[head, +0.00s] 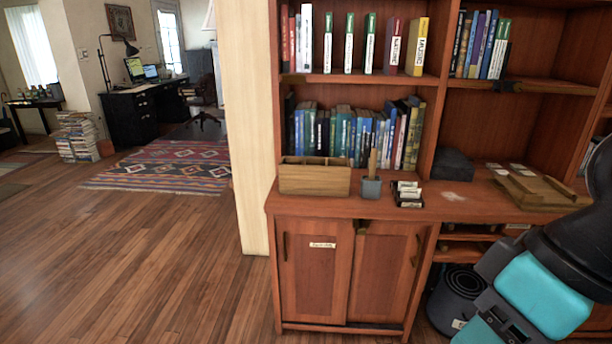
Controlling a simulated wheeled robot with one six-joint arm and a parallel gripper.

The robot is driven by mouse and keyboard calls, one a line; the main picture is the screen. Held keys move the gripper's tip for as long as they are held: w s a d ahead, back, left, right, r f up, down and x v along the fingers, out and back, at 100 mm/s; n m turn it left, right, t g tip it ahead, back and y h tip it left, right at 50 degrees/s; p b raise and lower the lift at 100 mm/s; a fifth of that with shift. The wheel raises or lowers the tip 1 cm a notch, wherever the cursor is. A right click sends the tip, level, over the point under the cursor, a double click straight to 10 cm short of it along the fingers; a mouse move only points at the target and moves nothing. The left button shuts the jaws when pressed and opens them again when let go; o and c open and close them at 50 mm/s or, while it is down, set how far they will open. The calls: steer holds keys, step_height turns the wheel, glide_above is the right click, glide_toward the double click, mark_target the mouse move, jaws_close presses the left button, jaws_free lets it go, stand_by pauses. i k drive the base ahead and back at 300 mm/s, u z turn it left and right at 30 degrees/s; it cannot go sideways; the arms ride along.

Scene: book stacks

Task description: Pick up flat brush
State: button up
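A narrow wooden piece (372,162) stands upright above a small grey-blue block or cup (371,188) on the cabinet's counter. It may be the flat brush's handle; at this size I cannot tell whether the grey part is bristles or a holder. It stands between a wooden box and a dark card tray. Part of my arm, black and teal, fills the lower right of the head view, well to the right of the upright piece. My gripper's fingertips do not show.
A wooden compartment box (315,178) is left of the upright piece; a dark card tray (408,195) is right. A dark box (452,164) and wooden board (541,192) lie farther right. Bookshelves rise behind the counter (452,198). Open wood floor (150,260) lies left.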

mark_target(374, 154)
steer(key=u, duration=0.4)
steer(key=i, duration=1.3)
steer(key=z, duration=0.9)
steer(key=i, duration=0.5)
steer(key=z, duration=0.6)
